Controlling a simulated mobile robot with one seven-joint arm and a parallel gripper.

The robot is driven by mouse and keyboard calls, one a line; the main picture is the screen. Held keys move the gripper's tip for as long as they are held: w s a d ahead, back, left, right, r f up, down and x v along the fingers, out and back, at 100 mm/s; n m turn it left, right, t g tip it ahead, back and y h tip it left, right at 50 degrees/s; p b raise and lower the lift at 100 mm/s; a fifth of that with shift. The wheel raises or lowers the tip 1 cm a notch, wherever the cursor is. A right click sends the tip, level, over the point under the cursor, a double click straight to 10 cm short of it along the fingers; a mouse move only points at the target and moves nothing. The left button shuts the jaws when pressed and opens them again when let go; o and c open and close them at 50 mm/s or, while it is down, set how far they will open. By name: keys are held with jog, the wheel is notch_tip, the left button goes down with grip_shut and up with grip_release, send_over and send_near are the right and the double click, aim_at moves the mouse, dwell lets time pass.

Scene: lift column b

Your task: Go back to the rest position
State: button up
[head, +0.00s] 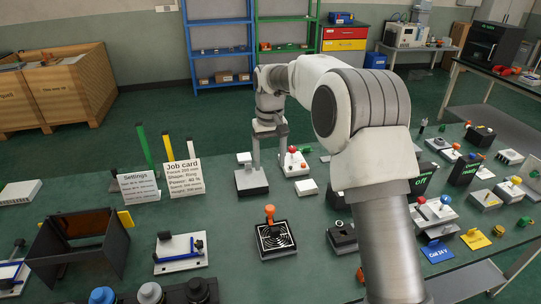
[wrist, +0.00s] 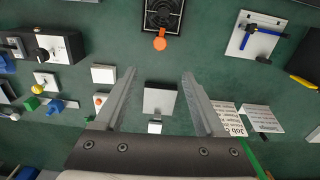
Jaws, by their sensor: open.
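My gripper (head: 269,160) points down over the back middle of the green bench in the head view. In the wrist view its two fingers (wrist: 158,75) are spread wide with nothing held between them. A dark block with a pale top and a short post (head: 251,182) stands close to the fingers on the left. In the wrist view a grey square block (wrist: 160,98) shows between the fingers, apart from both. How far it is below the fingertips I cannot tell.
A white box with a red knob (head: 294,163) stands close right of my gripper. The Job card (head: 183,178) and Settings card (head: 139,187) stand left. A black grille plate with an orange knob (head: 274,238) lies in front. Bare bench shows between them.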

jog(key=s+d+r+m+t, duration=0.1)
jog(key=s+d+r, duration=0.4)
jog(key=s+r, duration=0.2)
jog(key=s+d+r+t, duration=0.2)
jog(key=s+d+r, duration=0.3)
jog(key=s+r, duration=0.3)
jog(key=s+d+f+m+t, duration=0.1)
jog(key=s+d, duration=0.2)
jog(key=s, duration=0.6)
jog(key=s+d+f+m+t+p, duration=0.1)
jog(key=s+d, duration=0.3)
jog(key=s, duration=0.6)
jog(key=shift+m+t, duration=0.3)
jog(key=shift+d+f, duration=0.1)
